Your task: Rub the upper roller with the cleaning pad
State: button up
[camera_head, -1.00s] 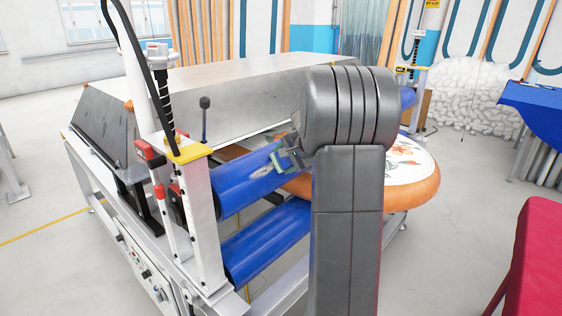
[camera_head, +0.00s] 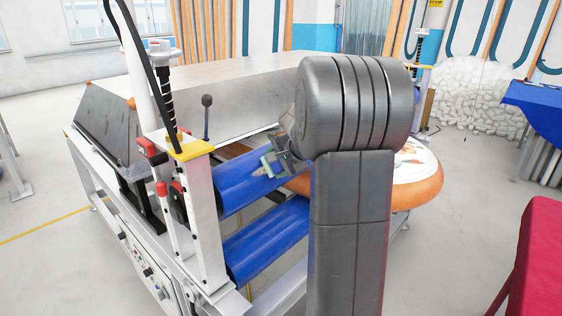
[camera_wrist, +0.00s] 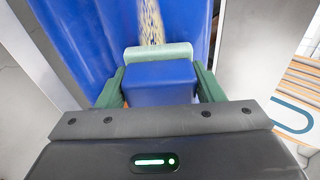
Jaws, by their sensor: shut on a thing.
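The upper roller (camera_head: 238,183) is a blue cylinder on the machine, with a pale worn or dirty patch near my gripper. In the wrist view the upper roller (camera_wrist: 80,40) fills the top, with a speckled yellowish patch (camera_wrist: 151,22) just beyond the pad. My gripper (camera_head: 276,166) is at the roller's front side. In the wrist view its green fingers are shut on the cleaning pad (camera_wrist: 160,82), a blue block with a pale green face. The pale face is at or very near the roller surface; I cannot tell if it touches. My arm hides the roller's right part.
A lower blue roller (camera_head: 265,240) lies below. A white post with a yellow cap (camera_head: 190,150) stands at the rollers' left end. An orange-rimmed inflatable board (camera_head: 425,185) sticks out behind my arm. A red-covered table (camera_head: 540,250) is at right.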

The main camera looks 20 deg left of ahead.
aim_at(252, 175)
jog(key=shift+s+a+p, duration=0.2)
jog(key=shift+s+a, duration=0.3)
jog(key=shift+s, duration=0.75)
jog(key=shift+s+a+p, duration=0.15)
jog(key=shift+s+a, duration=0.4)
jog(key=shift+s, duration=0.65)
jog(key=shift+s+a+p, duration=0.2)
jog(key=shift+s+a, duration=0.3)
jog(key=shift+s, duration=0.75)
jog(key=shift+d+r, duration=0.3)
jog(key=shift+r, duration=0.05)
jog(key=shift+p+v, duration=0.65)
jog(key=shift+v, duration=1.95)
jog(key=shift+w+d, duration=0.2)
jog(key=v, duration=0.2)
jog(key=shift+d+r+p, duration=0.2)
jog(key=shift+d+p, duration=0.2)
jog(key=shift+f, duration=0.1)
